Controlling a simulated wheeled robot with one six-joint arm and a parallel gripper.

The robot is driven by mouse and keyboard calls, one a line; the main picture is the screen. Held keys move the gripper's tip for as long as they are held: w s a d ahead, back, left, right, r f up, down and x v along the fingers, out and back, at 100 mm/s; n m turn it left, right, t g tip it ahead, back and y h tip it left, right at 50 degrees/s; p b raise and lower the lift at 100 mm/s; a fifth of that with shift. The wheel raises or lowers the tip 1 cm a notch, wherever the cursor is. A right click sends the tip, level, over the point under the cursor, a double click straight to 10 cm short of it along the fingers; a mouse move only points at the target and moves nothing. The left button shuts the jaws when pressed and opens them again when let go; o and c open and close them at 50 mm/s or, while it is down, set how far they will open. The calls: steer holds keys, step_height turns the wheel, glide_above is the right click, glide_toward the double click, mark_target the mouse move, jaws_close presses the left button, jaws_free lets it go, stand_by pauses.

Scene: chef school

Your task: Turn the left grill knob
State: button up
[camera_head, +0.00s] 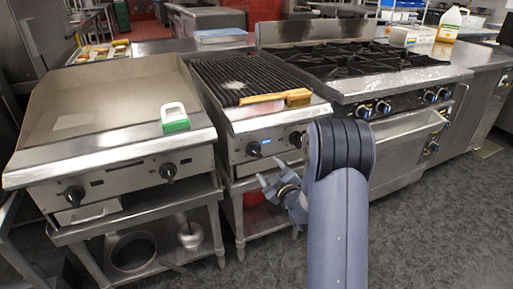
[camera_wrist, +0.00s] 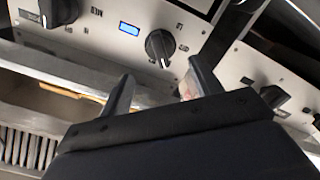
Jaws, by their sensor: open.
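The grill (camera_head: 236,110) stands in the middle of the cooking line, with a ribbed top and two black front knobs. Its left knob (camera_head: 254,149) sits beside a small lit blue display. In the wrist view, which looks inverted, this left knob (camera_wrist: 160,45) is beyond my fingertips, roughly centred across the gap between them. The grill's right knob (camera_head: 296,139) appears at upper left in the wrist view (camera_wrist: 57,10). My gripper (camera_head: 263,186) is open and empty, in front of and below the left knob. The fingers (camera_wrist: 159,75) look apart from the knob.
A griddle (camera_head: 110,95) with two knobs stands left, holding a green-and-white scraper (camera_head: 174,117). Its right knob (camera_wrist: 272,97) shows at right in the wrist view. A wooden brush (camera_head: 275,97) lies on the grill's front. A burner range (camera_head: 400,82) stands right. The front floor is clear.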

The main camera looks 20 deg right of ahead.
mark_target(257, 155)
steer(key=w, duration=0.3)
steer(key=w+a, duration=0.1)
steer(key=w, duration=0.6)
steer(key=shift+w+a, duration=0.3)
steer(key=shift+w, duration=0.05)
steer(key=c, duration=0.6)
steer(key=shift+c, duration=0.2)
steer(key=shift+b, duration=0.45)
steer(key=shift+f+m+b, duration=0.1)
steer(key=shift+m+b, duration=0.3)
steer(key=shift+m, duration=0.4)
steer(key=shift+m+b, duration=0.6)
steer(key=shift+m, duration=0.5)
steer(key=shift+a+m+b, duration=0.15)
steer(key=shift+m+b, duration=0.2)
steer(key=shift+m, duration=1.75)
